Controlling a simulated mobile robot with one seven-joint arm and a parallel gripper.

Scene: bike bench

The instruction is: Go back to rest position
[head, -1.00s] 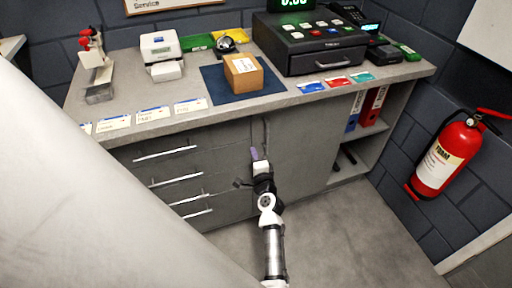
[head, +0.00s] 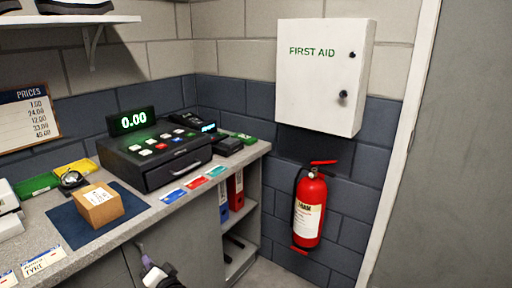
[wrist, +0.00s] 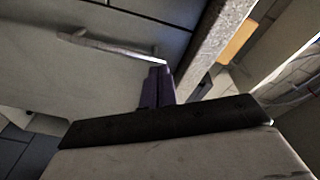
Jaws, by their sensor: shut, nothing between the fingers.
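My gripper (head: 147,264) shows at the bottom of the head view, low in front of the counter's grey cabinet front (head: 185,250). In the wrist view its purple fingers (wrist: 157,87) are together with nothing between them. Beyond them is a cabinet front with a bar handle (wrist: 110,46). I cannot tell from the pictures how near the fingers are to that front. Most of my arm is out of the head view.
The counter holds a cardboard box (head: 99,205) on a blue mat (head: 70,232), and a cash register (head: 155,155). A fire extinguisher (head: 309,208) hangs right of the counter, below a first aid cabinet (head: 318,75). Binders (head: 236,190) stand on the open shelf.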

